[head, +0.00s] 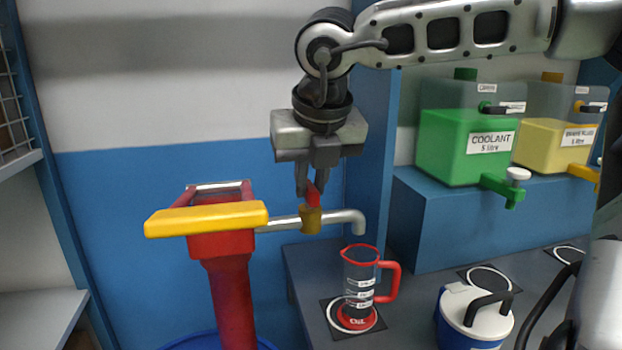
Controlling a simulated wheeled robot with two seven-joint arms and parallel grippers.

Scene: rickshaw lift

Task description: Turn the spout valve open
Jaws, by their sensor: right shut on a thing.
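The spout (348,216) is a grey metal pipe that runs right from a red pump (222,245) and bends down at its end. A brass valve body (311,224) sits on the pipe, with a small red handle (313,196) standing up from it. My right gripper (311,190) points down from above, and its fingers are shut on the red handle. The fingers hide part of the handle. A clear measuring jug (358,285) with a red rim and red handle stands below the spout's outlet. Its inside looks empty. My left gripper is not in view.
The pump has a yellow bar (206,219) on top. A green coolant container (467,145) and a yellow fluid container (551,145) stand on a blue block at the right. A blue-and-white lidded jug (474,318) stands at the lower right. Shelving is at the left.

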